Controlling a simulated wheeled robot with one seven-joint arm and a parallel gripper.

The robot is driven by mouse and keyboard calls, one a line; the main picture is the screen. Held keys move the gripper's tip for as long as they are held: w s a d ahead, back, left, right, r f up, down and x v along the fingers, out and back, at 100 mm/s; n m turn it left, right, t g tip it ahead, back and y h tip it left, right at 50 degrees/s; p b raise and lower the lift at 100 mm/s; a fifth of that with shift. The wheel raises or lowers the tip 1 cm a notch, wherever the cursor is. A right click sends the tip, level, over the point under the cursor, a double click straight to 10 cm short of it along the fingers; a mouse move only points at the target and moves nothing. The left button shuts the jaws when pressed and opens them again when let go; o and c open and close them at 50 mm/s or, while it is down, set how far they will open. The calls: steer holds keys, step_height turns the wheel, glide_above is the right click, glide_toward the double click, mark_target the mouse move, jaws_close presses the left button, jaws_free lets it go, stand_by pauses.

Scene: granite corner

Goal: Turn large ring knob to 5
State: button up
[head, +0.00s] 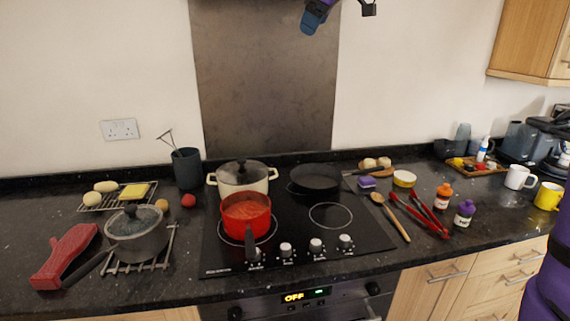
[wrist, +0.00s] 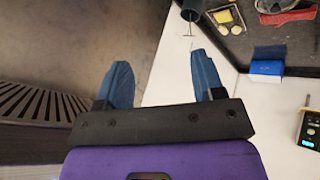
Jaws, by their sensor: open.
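Several silver knobs stand in a row on the front of the black glass hob (head: 300,262). From left to right they are a first knob (head: 254,257), a second knob (head: 286,249), a third knob (head: 316,245) and a fourth knob (head: 346,241). Their markings are too small to read, so I cannot tell which is the large ring knob or its setting. A red pan's dark handle stands close to the first knob. My gripper (head: 318,14) is high above the hob, far from the knobs. In the wrist view my gripper (wrist: 160,58) has blue fingers spread apart, with nothing between them.
A red pan (head: 246,220), a lidded cream pot (head: 240,182) and a black frying pan (head: 315,180) stand on the hob. The front right ring (head: 330,216) is bare. Red tongs (head: 418,214) and a wooden spoon (head: 392,220) lie to the right.

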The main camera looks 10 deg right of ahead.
steer(key=w+a+f+n+g, duration=0.1)
steer(key=a+f+n, duration=0.15)
steer(key=f, duration=0.55)
steer(key=w+a+f+n+g, duration=0.1)
steer(key=a+f+n+g, duration=0.15)
steer(key=f, duration=0.65)
steer(key=n+g+h, duration=0.3)
steer(key=n+g, duration=0.1)
steer(key=n, duration=0.9)
glide_toward(285, 247)
steer(key=f, duration=0.9)
steer(key=shift+s+d+f, duration=0.1)
steer(key=shift+d+f, duration=0.15)
steer(key=c, duration=0.9)
